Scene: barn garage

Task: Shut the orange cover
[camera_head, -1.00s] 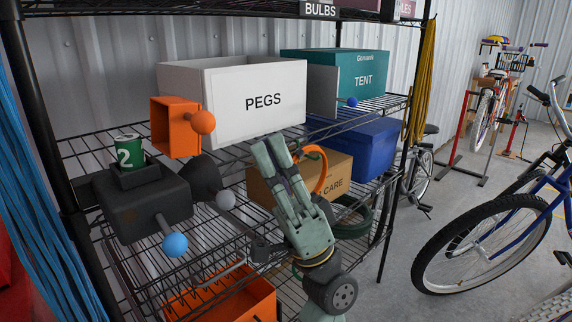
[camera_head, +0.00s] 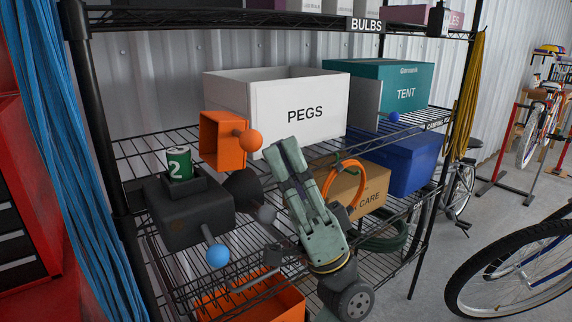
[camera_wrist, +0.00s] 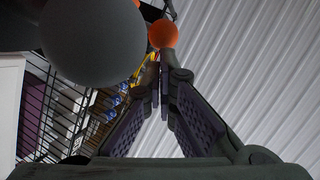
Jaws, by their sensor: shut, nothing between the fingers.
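The orange cover (camera_head: 222,140) is a box-like orange piece with an orange ball knob (camera_head: 250,140) on its right side. It stands raised above and behind the dark grey device (camera_head: 185,212) on the wire shelf, with its hollow side showing. My gripper (camera_head: 282,150) is shut and empty, its fingers pointing up, to the right of the knob in the head view and apart from it. In the wrist view the orange knob (camera_wrist: 163,34) shows just beyond my fingertips (camera_wrist: 158,80). A large grey ball (camera_wrist: 95,40) is close at upper left there.
The device also has a blue ball handle (camera_head: 217,255) and a green can (camera_head: 179,163) on top. The white PEGS box (camera_head: 300,112) stands behind my fingers. A cardboard box (camera_head: 365,190) with an orange ring (camera_head: 345,180) is to the right.

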